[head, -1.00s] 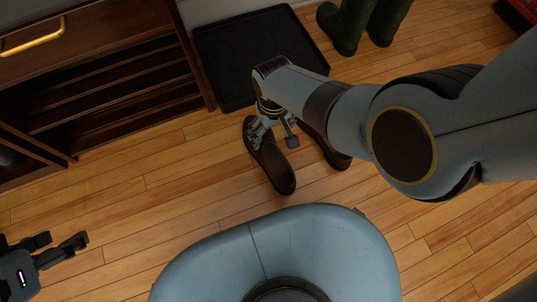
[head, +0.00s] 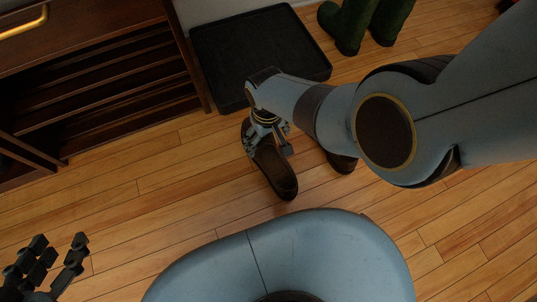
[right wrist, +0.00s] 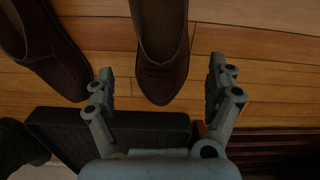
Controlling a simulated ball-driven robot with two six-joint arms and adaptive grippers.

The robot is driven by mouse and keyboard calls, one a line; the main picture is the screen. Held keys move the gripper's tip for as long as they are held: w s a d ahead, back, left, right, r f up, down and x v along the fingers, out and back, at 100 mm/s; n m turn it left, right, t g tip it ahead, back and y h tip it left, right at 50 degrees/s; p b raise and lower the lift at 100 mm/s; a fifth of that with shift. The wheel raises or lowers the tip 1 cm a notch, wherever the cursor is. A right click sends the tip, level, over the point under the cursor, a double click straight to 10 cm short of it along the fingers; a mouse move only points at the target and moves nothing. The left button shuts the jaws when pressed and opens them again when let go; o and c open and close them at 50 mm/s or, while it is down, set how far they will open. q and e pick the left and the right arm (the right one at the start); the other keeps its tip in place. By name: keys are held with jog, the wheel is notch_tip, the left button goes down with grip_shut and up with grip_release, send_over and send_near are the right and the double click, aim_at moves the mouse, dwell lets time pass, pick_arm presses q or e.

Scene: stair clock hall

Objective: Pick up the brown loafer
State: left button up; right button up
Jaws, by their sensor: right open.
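A brown loafer (head: 275,170) lies on the wooden floor in the head view, its toe partly hidden under my right gripper (head: 268,145). In the right wrist view the loafer (right wrist: 161,60) points its toe between the two spread fingers of my right gripper (right wrist: 162,88), with a gap on both sides. A second brown shoe (head: 342,162) is mostly hidden behind my right arm in the head view; it shows at the left of the right wrist view (right wrist: 48,52). My left gripper (head: 50,258) is at the lower left, fingers apart and empty, away from the shoes.
A black tray (head: 225,90) lies on the floor beyond the shoes. Green boots (head: 347,28) stand at the back. A dark wooden shoe rack (head: 120,95) with slatted shelves stands at the left. The floor (head: 150,205) left of the loafer is clear.

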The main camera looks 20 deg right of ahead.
aim_at(268, 157)
jog(key=shift+s+f, duration=0.15)
jog(key=shift+f, duration=0.25)
jog(key=shift+s+f+b, duration=0.15)
jog(key=shift+f+b, duration=0.25)
jog(key=shift+b, duration=0.1)
jog(key=shift+s+a+f+b, duration=0.1)
jog(key=shift+s+f+b, duration=0.05)
jog(key=shift+f+b, duration=0.45)
notch_tip(268, 157, down, 2)
jog(key=shift+f+b, duration=0.1)
jog(key=shift+b, duration=0.7)
pick_arm(q)
jog(key=w+d+r+t+h, duration=0.1)
jog(key=w+r+t, duration=0.3)
jog(key=r, duration=0.3)
jog(key=w+d+r+m+t+h, duration=0.1)
jog(key=w+r+t, duration=0.4)
jog(key=r, duration=0.3)
jog(key=shift+w+r+m+t, duration=0.2)
jog(key=shift+w+m+t, duration=0.05)
jog(key=shift+m+t, duration=0.05)
pick_arm(e)
jog(key=c, duration=1.6)
jog(key=shift+c, duration=0.2)
